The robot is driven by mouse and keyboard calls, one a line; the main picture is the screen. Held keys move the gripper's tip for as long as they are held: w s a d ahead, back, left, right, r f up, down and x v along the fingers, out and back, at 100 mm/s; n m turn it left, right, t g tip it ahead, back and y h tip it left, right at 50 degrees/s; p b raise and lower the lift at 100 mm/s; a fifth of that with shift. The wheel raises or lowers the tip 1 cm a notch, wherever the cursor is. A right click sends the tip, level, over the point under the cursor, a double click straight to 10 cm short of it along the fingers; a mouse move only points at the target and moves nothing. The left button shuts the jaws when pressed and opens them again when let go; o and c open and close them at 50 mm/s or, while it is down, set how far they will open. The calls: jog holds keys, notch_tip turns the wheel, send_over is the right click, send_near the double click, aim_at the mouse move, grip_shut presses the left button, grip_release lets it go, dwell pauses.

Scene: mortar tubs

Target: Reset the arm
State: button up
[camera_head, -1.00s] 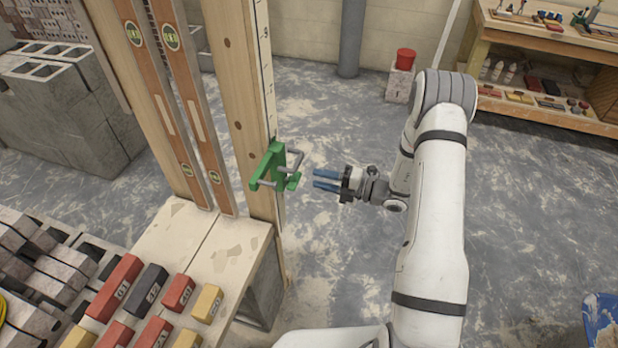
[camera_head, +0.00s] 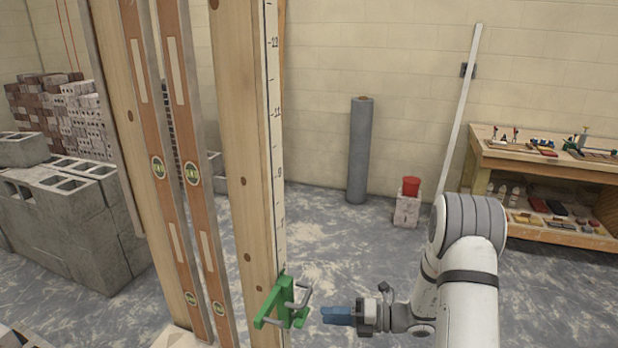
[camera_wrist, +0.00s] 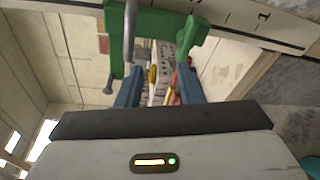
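My gripper (camera_head: 337,315) is at the lower middle of the head view, its blue fingers pointing left. In the wrist view the two fingers (camera_wrist: 158,80) stand apart, with nothing seen held between them. A green clamp (camera_head: 287,303) sits on the wooden post (camera_head: 248,180) just left of the fingertips. In the wrist view the clamp (camera_wrist: 160,22) is at the top, ahead of the fingers. In the head view a small gap shows between fingertips and clamp.
Two spirit levels (camera_head: 187,170) lean by the post. Concrete blocks (camera_head: 70,220) stand at left. The floor between is clear.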

jog(key=s+r+n+g+h, duration=0.65)
jog(key=s+r+n, duration=0.55)
jog(key=n, duration=0.5)
jog(key=s+d+r+n+t+h, duration=0.3)
jog(key=s+d+n+h, duration=0.1)
jog(key=n, duration=0.5)
jog(key=s+d+r+n+t+h, duration=0.3)
jog(key=s+d+n+h, duration=0.1)
jog(key=s+n+h, duration=0.2)
jog(key=shift+s+d+r+n, duration=0.2)
jog(key=shift+s+n, duration=0.25)
jog(key=shift+n, duration=0.95)
jog(key=shift+t, duration=0.25)
